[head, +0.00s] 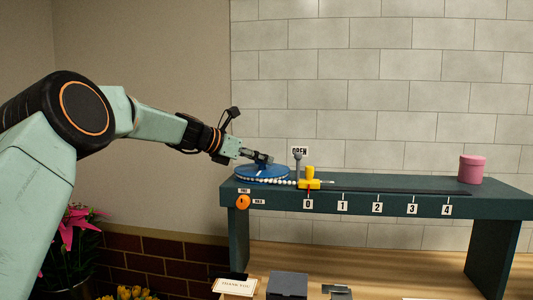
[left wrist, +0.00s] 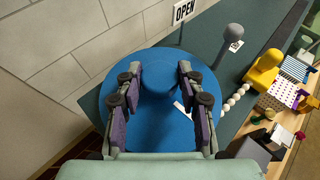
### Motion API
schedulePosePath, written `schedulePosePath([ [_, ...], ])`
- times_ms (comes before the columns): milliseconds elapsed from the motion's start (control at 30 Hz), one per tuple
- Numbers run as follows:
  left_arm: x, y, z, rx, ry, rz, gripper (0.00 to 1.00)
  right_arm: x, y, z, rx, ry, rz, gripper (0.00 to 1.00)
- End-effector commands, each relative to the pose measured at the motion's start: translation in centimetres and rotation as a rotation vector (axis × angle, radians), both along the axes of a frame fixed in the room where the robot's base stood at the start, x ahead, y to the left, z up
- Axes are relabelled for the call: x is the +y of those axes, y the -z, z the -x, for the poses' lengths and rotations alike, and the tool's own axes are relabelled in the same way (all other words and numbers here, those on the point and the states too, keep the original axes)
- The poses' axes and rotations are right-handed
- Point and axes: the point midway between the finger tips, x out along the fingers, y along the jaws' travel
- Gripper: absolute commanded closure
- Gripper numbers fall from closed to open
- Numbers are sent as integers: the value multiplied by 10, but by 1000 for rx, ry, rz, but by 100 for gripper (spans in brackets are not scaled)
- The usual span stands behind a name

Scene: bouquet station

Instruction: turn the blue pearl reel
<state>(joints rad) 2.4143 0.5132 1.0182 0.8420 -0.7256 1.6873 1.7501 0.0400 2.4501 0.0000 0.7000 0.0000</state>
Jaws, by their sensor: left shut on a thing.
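The blue pearl reel (head: 262,174) is a flat round disc lying at the left end of a dark green raised bench. In the left wrist view the reel (left wrist: 160,132) fills the middle, with a raised round blue hub (left wrist: 157,82). My left gripper (head: 264,158) reaches down over the reel, and in the wrist view its fingers (left wrist: 160,70) stand on both sides of the hub, shut on it. White pearls (head: 275,182) run along the reel's front edge to a yellow block (head: 309,184) beside the 0 mark. My right gripper is not in view.
A grey round-topped post (head: 298,164) and an OPEN sign (head: 299,150) stand just right of the reel. An orange dial (head: 242,202) is on the bench front. A pink canister (head: 471,169) stands at the far right. The dark track between is clear.

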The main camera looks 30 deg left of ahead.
Motion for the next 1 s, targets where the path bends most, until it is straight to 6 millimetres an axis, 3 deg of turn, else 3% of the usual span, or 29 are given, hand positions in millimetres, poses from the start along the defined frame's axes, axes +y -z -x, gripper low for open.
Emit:
schedulePosePath([
  [233,10,-3,5,-5,2,6,100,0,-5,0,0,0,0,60],
  [667,12,-3,6,-6,3,2,100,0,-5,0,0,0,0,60],
  [700,11,-3,6,-6,3,2,59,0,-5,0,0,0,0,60],
  [933,9,-2,5,-4,7,1,39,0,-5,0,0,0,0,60],
  [1000,9,-1,5,-4,8,2,39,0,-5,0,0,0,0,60],
])
